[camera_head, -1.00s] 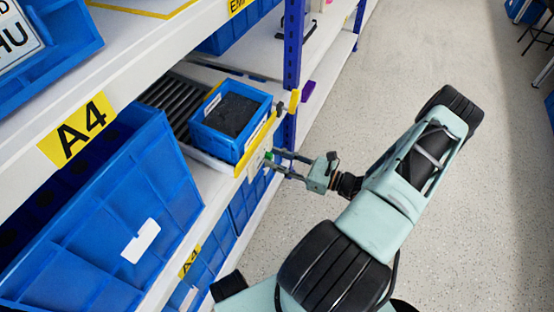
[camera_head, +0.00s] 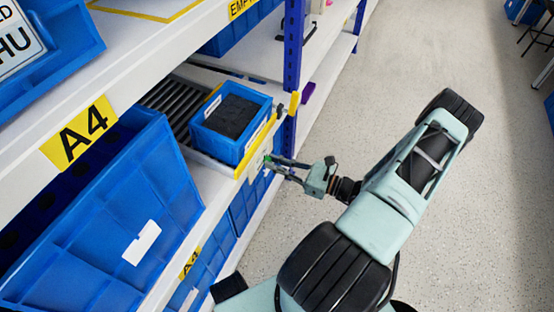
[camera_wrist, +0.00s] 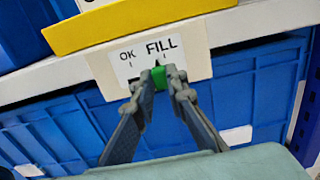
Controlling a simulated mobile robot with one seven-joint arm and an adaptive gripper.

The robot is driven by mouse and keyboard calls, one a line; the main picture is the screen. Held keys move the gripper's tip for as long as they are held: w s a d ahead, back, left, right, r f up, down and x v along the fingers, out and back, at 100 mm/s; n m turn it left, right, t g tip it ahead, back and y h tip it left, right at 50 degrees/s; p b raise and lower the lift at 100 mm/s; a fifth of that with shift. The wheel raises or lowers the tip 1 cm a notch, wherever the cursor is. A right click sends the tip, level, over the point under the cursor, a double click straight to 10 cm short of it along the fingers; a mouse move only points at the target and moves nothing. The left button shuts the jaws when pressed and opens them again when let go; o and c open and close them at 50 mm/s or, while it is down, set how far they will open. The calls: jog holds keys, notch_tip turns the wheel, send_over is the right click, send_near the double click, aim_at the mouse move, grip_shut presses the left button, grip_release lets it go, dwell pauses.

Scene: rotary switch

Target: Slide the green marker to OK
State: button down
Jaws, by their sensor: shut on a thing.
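The green marker (camera_wrist: 158,76) sits between my fingertips on a small white panel (camera_wrist: 200,60) at the shelf edge. The panel carries the words OK (camera_wrist: 127,55) at left and FILL (camera_wrist: 161,46) at right. The marker's dark pointer is up against the FILL side, right of OK. My gripper (camera_wrist: 158,82) is shut on the marker, one finger on each side. In the head view my gripper (camera_head: 269,164) meets the panel below the shelf's front edge. The marker is mostly hidden there.
A blue bin (camera_head: 229,120) with dark contents stands on the shelf above the panel, behind a yellow edge strip. A blue rack post (camera_head: 291,60) rises just beyond. Large blue bins (camera_head: 110,215) lie left. Open floor (camera_head: 410,60) is at right.

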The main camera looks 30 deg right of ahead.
jog(key=shift+s+a+f+p, duration=0.1)
jog(key=shift+s+a+p, duration=0.1)
jog(key=shift+s+a, duration=0.55)
jog(key=shift+s+a+p, duration=0.15)
jog(key=shift+s+a, duration=0.35)
jog(key=shift+a, duration=0.3)
jog(key=c, duration=1.9)
grip_release()
jog(key=shift+c, duration=0.2)
jog(key=shift+d, duration=0.1)
jog(key=shift+s+d, duration=0.2)
jog(key=shift+s, duration=0.05)
jog(key=v, duration=1.1)
jog(key=shift+s, duration=0.15)
